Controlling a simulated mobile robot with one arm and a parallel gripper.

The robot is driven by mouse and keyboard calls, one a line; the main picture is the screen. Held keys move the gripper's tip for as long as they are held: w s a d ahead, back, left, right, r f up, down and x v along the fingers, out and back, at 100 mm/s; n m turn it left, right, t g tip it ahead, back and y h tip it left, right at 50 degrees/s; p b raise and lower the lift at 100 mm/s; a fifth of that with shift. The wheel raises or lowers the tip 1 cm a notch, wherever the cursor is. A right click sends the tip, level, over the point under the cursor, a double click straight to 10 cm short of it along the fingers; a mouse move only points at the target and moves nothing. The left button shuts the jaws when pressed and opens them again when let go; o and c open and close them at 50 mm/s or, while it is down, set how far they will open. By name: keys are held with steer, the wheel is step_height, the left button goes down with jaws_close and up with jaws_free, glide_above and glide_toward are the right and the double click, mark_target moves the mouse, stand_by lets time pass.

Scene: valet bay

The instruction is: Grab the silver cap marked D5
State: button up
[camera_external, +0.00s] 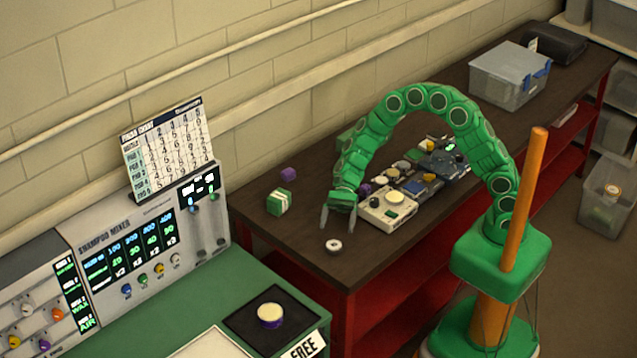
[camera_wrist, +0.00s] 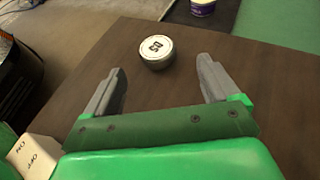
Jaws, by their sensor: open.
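The silver cap marked D5 (camera_wrist: 155,49) lies on the dark brown table with its white labelled top up. In the wrist view it is just beyond my fingertips, in line with the space between them. In the external view the cap (camera_external: 334,246) is near the table's front left corner. My gripper (camera_external: 338,222) is open and empty, low over the table, behind the cap in that view. Its two grey fingers (camera_wrist: 160,82) are spread wide and do not touch the cap.
A cream box (camera_external: 387,211) and several small devices stand right of my gripper. A green counter holds a purple jar (camera_external: 270,316) on a black mat. Table around the cap is clear.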

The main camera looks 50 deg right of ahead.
mark_target(335, 242)
steer(key=shift+s+x, duration=0.2)
steer(key=shift+x, duration=3.3)
steer(key=shift+d, duration=0.1)
steer(key=shift+c, duration=0.2)
steer(key=c, duration=1.1)
